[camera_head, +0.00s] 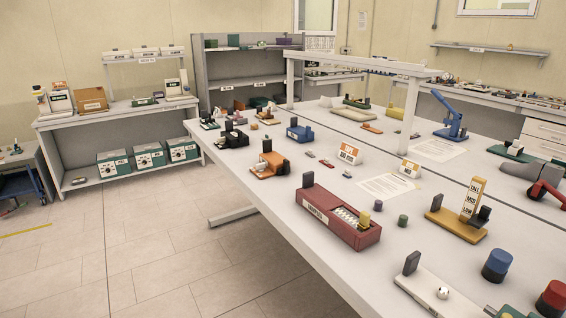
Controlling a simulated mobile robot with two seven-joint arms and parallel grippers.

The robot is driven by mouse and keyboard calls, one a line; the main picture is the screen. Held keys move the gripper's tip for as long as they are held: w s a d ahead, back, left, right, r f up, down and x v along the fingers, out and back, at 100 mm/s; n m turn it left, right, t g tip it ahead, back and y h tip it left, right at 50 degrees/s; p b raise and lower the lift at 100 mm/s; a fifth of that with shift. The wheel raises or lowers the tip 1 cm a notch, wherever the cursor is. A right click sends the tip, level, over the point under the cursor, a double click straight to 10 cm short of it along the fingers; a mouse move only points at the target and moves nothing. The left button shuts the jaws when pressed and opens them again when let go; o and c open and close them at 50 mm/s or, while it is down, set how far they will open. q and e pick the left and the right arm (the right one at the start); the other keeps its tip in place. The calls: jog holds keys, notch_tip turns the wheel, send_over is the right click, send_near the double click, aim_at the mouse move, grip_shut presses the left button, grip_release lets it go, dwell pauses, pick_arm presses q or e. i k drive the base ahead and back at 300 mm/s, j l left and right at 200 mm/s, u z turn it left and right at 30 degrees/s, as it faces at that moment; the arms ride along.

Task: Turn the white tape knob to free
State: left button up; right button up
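A white flat base (425,284) lies at the near edge of the long table, low in the head view. A dark upright block (411,263) stands at its left end, and a small shiny round knob (443,293) sits near its right end. I cannot tell whether this is the white tape knob, and no marking for free is readable. Neither of my grippers is in view.
The long grey table (300,225) holds a red box (330,218), a yellow stand labelled TALL, MID, LOW (455,223), a blue cylinder (497,265) and a red-and-black cylinder (551,299). Open tiled floor (150,250) lies left of it. A side bench (110,112) stands behind.

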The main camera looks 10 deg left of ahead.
aim_at(261, 167)
jog(key=z, duration=0.3)
jog(key=j+z, duration=0.35)
jog(key=i+j+z, duration=0.1)
jog(key=z, duration=0.25)
jog(key=j+z, duration=0.5)
jog(key=j, duration=0.25)
jog(key=k+j+z, duration=0.15)
jog(key=j, duration=0.2)
jog(key=j+z, duration=0.15)
jog(key=j, duration=0.2)
jog(key=k+j, duration=0.1)
jog(key=j, duration=0.25)
jog(key=k+j+z, duration=0.1)
jog(key=j, duration=0.3)
jog(key=k+j, duration=0.15)
jog(key=j, duration=0.2)
